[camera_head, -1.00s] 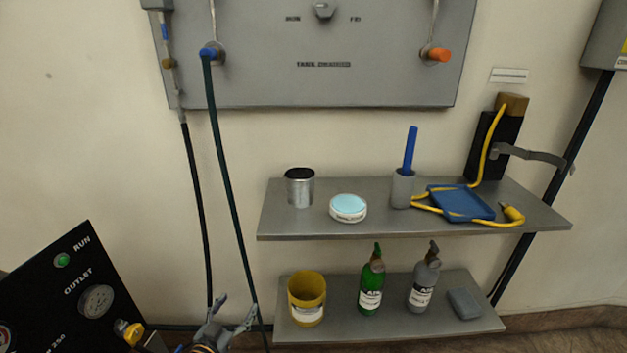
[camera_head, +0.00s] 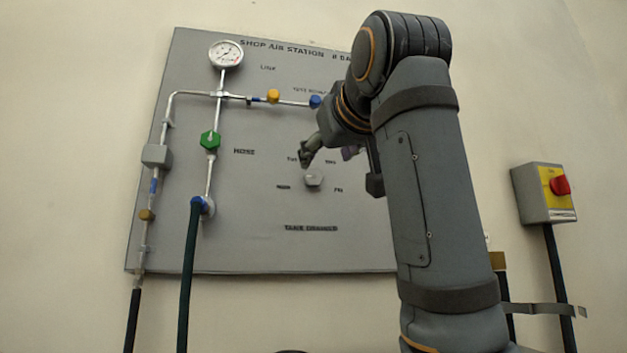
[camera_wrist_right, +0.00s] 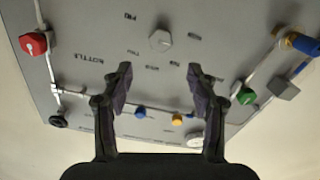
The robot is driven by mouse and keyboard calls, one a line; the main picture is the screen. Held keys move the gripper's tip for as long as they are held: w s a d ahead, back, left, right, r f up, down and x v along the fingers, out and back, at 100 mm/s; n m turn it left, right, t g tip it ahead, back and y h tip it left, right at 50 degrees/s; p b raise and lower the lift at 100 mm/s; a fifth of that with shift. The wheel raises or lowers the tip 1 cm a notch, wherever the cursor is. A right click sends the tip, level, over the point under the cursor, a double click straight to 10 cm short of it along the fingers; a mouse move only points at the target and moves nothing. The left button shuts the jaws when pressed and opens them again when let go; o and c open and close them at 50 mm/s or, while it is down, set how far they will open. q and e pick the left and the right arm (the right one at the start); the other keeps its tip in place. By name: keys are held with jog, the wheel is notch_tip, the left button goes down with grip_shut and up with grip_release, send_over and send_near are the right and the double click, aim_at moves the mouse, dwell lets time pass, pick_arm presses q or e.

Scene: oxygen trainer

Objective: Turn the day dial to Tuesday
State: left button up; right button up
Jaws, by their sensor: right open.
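The day dial (camera_head: 314,180) is a small pale faceted knob low on the grey panel, with day labels around it. Which label it points to is too small to tell. My right gripper (camera_head: 328,154) is in front of the panel, just above the dial in the head view; its arm hides part of the panel. In the right wrist view the dial (camera_wrist_right: 160,41) lies beyond the open, empty fingers (camera_wrist_right: 159,75), centred between them and apart from them. My left gripper is not in view.
The grey panel (camera_head: 250,245) carries a pressure gauge (camera_head: 226,53), pipes, a green valve knob (camera_head: 210,140) and a yellow knob (camera_head: 273,96). A dark green hose (camera_head: 187,280) hangs at left. A box with a red switch (camera_head: 559,186) is on the right wall.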

aim_at(316, 174)
jog(key=x, duration=0.9)
jog(key=shift+w, duration=0.15)
jog(key=shift+c, duration=0.5)
jog(key=c, duration=1.1)
jog(key=shift+o, duration=0.2)
jog(key=shift+p, duration=0.3)
jog(key=m+p, duration=0.2)
jog(key=m, duration=0.2)
jog(key=shift+r+m+p, duration=0.1)
jog(key=shift+m+p, duration=0.25)
jog(key=shift+m, duration=0.05)
jog(key=shift+d+m+p, duration=0.15)
jog(key=shift+m+p, duration=0.9)
jog(key=shift+m, duration=0.95)
